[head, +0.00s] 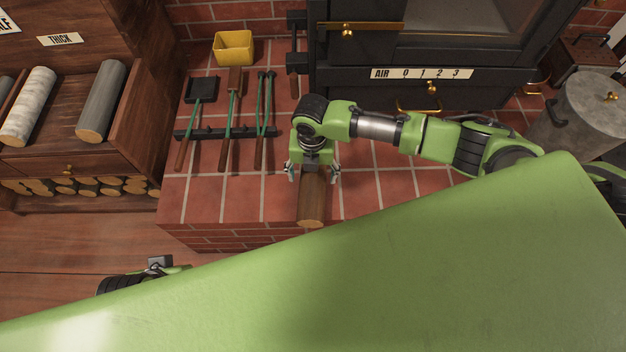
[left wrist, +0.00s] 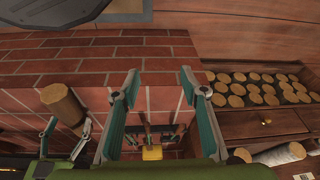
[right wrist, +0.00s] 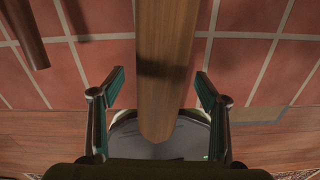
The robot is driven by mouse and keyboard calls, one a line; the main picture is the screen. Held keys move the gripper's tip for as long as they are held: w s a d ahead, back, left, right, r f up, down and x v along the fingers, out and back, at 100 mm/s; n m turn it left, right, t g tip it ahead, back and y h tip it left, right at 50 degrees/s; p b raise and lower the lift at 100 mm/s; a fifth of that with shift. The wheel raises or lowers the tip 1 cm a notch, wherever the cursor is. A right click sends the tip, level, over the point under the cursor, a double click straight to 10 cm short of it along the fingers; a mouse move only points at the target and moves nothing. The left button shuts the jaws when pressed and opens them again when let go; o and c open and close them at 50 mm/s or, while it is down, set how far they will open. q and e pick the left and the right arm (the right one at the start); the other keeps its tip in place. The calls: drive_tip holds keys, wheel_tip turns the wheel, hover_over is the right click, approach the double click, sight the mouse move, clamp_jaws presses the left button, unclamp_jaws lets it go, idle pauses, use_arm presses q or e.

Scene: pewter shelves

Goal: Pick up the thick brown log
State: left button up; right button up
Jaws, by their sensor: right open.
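The thick brown log (head: 312,205) lies on the red brick hearth near its front edge, its pale cut end facing forward. My right gripper (head: 312,172) is above it, pointing down with its fingers apart on either side of the log. In the right wrist view the log (right wrist: 164,70) runs between the two open fingers (right wrist: 160,95), with a gap on each side. The log (left wrist: 62,104) also shows in the left wrist view, near the right gripper's fingers. My left gripper (left wrist: 158,90) is open and empty, apart from the log. In the head view the left gripper is mostly hidden by my green body.
A black stove (head: 440,95) stands behind. A wooden shelf (head: 125,110) with other logs is at left, a grey metal canister (head: 590,105) at right.

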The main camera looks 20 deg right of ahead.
sight(313, 180)
drive_tip(key=shift+f+b, duration=0.5)
drive_tip(key=shift+f, duration=1.3)
drive_tip(key=shift+r, duration=0.1)
drive_tip(key=c, duration=1.8)
use_arm(q)
drive_tip(key=shift+s+r, duration=0.3)
drive_tip(key=shift+r, duration=0.3)
use_arm(e)
drive_tip(key=shift+w+r, duration=0.1)
drive_tip(key=shift+r, duration=0.45)
wheel_tip(313, 180, up, 2)
drive_tip(key=shift+r+p, duration=0.2)
drive_tip(key=shift+p, duration=0.5)
use_arm(q)
wheel_tip(313, 180, down, 16)
drive_tip(key=p, duration=0.4)
drive_tip(key=shift+f+g, duration=0.15)
drive_tip(key=shift+g, duration=0.25)
use_arm(e)
drive_tip(key=s+d+r, duration=0.2)
drive_tip(key=d+r, duration=0.1)
drive_tip(key=d, duration=0.1)
drive_tip(key=s+d+r, duration=0.6)
drive_tip(key=d, duration=0.1)
drive_tip(key=shift+d+r, duration=0.25)
drive_tip(key=shift+d, duration=0.1)
